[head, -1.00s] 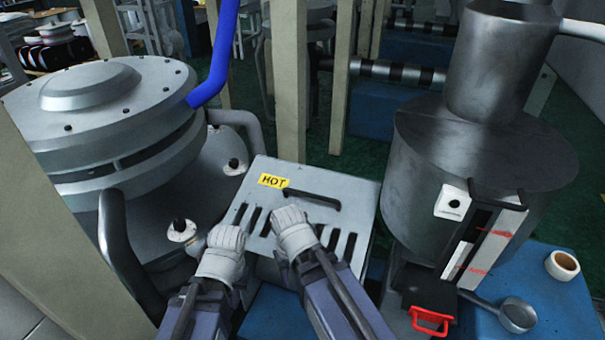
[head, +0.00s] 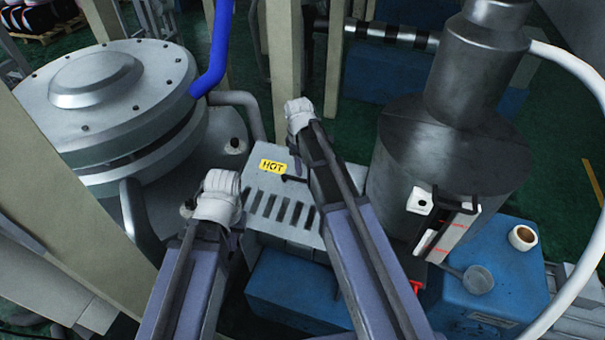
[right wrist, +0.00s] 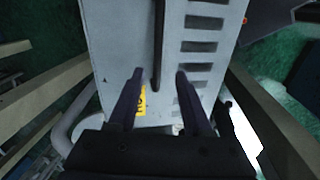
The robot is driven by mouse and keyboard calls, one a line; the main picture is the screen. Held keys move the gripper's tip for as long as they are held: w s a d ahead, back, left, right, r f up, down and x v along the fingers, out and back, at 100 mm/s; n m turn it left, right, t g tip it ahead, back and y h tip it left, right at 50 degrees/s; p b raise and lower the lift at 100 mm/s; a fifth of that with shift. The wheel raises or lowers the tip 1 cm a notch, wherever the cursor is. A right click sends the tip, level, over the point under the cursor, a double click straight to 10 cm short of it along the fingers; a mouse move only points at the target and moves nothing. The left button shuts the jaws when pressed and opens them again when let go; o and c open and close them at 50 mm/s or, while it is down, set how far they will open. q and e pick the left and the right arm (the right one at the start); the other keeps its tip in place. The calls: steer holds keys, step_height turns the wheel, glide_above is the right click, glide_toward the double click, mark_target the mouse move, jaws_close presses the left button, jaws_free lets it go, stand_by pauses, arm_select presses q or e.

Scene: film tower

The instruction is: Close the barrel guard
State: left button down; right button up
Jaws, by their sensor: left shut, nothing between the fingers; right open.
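The barrel guard is a grey metal cover (head: 262,188) with a yellow HOT label, a row of slots and a black bar handle (head: 293,179). My right arm hides its right part in the head view. I cannot tell whether it is fully closed. In the right wrist view the guard (right wrist: 118,45) lies beneath my open, empty right gripper (right wrist: 157,76), with the handle (right wrist: 158,40) running between the fingers in the picture; contact is not visible. In the head view my right gripper (head: 298,108) is over the guard's far side. My left gripper (head: 221,178) is shut and empty at the guard's left edge.
A round lidded vessel (head: 100,85) stands left, and a dark metal cylinder (head: 440,150) with a white hose stands right. Pale posts (head: 334,65) rise behind. A blue box (head: 500,275) at right bears a tape roll (head: 522,238) and a ladle (head: 477,279).

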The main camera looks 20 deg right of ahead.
mark_target(302, 180)
steer(key=shift+w, duration=0.25)
steer(key=shift+f, duration=0.15)
steer(key=f+b, duration=0.7)
steer(key=b, duration=0.1)
steer(key=shift+w+d+f, duration=0.25)
steer(key=shift+w+d, duration=0.05)
steer(key=shift+w, duration=0.05)
jaws_close()
stand_by(1.1)
